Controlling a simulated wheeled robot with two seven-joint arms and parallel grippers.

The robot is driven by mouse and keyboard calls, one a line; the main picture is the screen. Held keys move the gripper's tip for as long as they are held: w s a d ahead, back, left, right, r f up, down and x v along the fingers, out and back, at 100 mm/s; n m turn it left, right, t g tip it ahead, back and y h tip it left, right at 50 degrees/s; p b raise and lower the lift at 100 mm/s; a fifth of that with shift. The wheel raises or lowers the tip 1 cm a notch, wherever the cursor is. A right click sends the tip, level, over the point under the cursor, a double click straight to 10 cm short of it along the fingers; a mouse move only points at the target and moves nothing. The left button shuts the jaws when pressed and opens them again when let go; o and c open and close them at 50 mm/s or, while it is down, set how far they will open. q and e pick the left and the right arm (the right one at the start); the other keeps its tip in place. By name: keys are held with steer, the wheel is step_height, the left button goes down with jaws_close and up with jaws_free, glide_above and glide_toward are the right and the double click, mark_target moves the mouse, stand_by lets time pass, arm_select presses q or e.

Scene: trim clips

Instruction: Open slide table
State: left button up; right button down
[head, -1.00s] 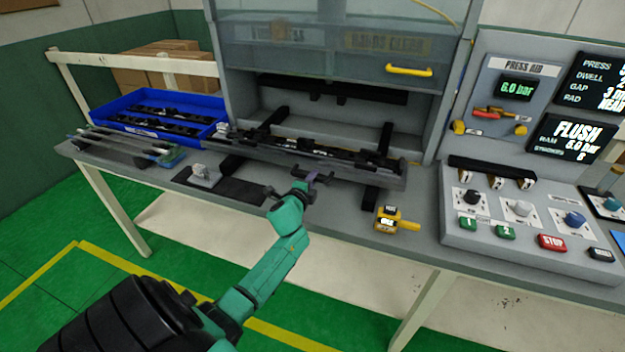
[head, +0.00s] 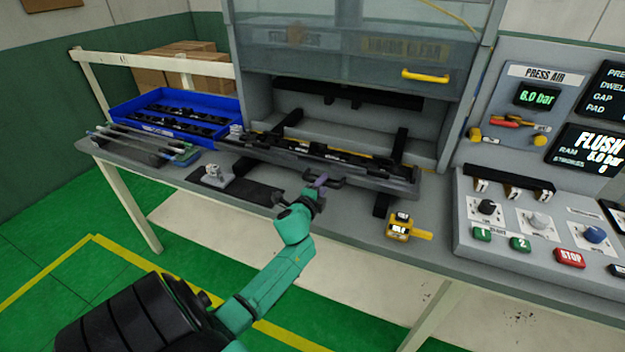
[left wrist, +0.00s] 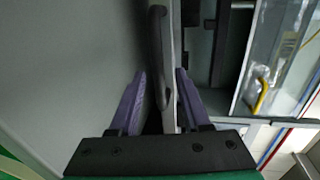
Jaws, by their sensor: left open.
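The slide table (head: 400,184) is a long dark grey tray with black parts along it, lying in front of the press opening on black rails. A black bar handle (left wrist: 157,60) stands on its front side. In the left wrist view the open purple fingers (left wrist: 160,98) stand on both sides of the handle and a grey plate edge, with gaps visible. Whether either finger touches the handle is unclear. My right gripper is not in view.
The press has a clear guard with a yellow handle (head: 426,75). A blue bin (head: 118,112) of black parts stands at the left. A yellow block device (head: 401,226) sits on the bench right of my gripper. A button panel (head: 545,236) stands farther right.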

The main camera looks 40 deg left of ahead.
arm_select(q)
steer(key=v, duration=1.2)
steer(key=shift+b, duration=0.35)
steer(key=shift+s, duration=0.15)
